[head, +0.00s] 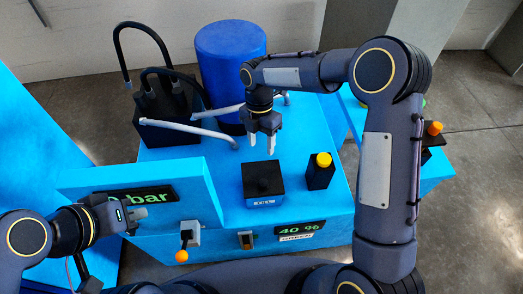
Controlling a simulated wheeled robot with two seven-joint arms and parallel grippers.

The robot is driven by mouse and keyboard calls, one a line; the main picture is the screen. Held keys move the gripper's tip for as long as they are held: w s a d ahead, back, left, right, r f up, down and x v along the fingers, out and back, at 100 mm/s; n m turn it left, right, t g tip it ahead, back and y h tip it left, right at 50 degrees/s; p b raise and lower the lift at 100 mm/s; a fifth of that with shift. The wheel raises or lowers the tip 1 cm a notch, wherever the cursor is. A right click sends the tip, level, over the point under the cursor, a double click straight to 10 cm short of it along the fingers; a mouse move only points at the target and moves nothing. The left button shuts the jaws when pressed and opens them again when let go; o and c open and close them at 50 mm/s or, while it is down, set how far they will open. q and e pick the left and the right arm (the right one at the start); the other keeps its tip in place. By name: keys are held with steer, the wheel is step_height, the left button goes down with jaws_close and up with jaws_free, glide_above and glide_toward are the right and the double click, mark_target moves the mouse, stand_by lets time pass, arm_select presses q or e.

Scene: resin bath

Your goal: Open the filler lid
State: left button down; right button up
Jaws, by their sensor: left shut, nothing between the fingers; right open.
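A black square box (263,196) stands on the blue bench (200,168); its black top with a small raised knob (263,183) looks like the filler lid, and it lies flat and closed. Small pale lettering on the front of the box is too small to read. My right gripper (262,151) is open and empty, pointing down above and just behind the box, apart from it. My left gripper (146,206) is shut and empty at the lower left, in front of the panel with the green "bar" readout.
A yellow-topped black button box (319,172) stands right of the filler box. A blue drum (230,62), a black unit with hoses (165,123) and grey pipes (190,127) stand behind. An orange-tipped lever (182,256) and a "40 %" display (300,228) are on the front.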

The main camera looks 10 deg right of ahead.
steer(key=shift+r, duration=0.3)
steer(key=s+d+r+m+t+y+p, duration=0.1)
steer(key=s+d+r+m+t, duration=0.1)
steer(key=s+d+r+m, duration=0.45)
steer(key=s+d+r+m+t+y+p, duration=0.1)
steer(key=s+d+r+m+t+p, duration=0.15)
steer(key=d+r+m, duration=0.4)
steer(key=s+r+m+t+y, duration=0.1)
steer(key=s+r+m+t, duration=0.1)
steer(key=s+m, duration=0.5)
steer(key=s+d+r+m+t+p, duration=0.1)
steer(key=s+r+m+t, duration=0.1)
steer(key=s+m, duration=0.6)
steer(key=shift+d+r+m+y, duration=0.25)
steer(key=shift+r+m+y, duration=0.05)
steer(key=shift+m+y, duration=0.1)
steer(key=shift+f, duration=0.1)
